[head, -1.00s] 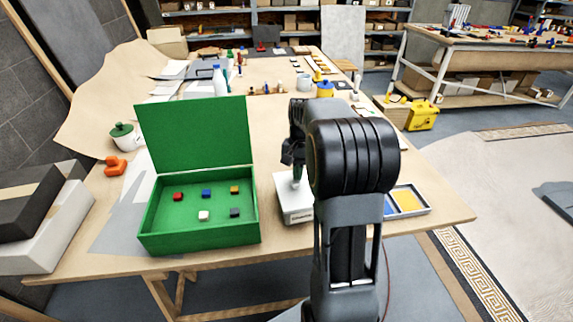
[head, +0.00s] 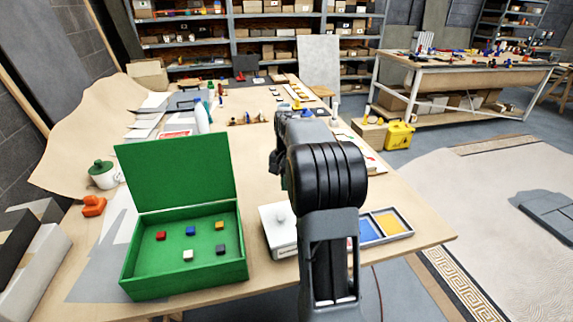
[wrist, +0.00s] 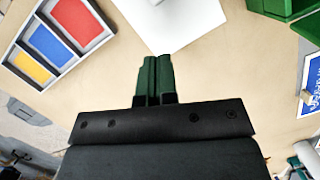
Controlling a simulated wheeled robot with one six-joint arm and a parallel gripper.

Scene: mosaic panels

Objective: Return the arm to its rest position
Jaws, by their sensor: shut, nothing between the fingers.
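My arm rises in the middle of the head view and reaches over the table. My gripper (wrist: 157,62) shows in the wrist view with its two dark green fingers together and nothing between them. In that view a white box (wrist: 172,18) lies just beyond the fingertips. The same white box shows in the head view (head: 281,246), partly behind my arm. The fingertips are largely hidden by my arm in the head view. I cannot tell their exact height above the table.
An open green box (head: 183,283) with several small coloured cubes stands left of my arm. A tray (head: 411,231) with coloured compartments lies to the right.

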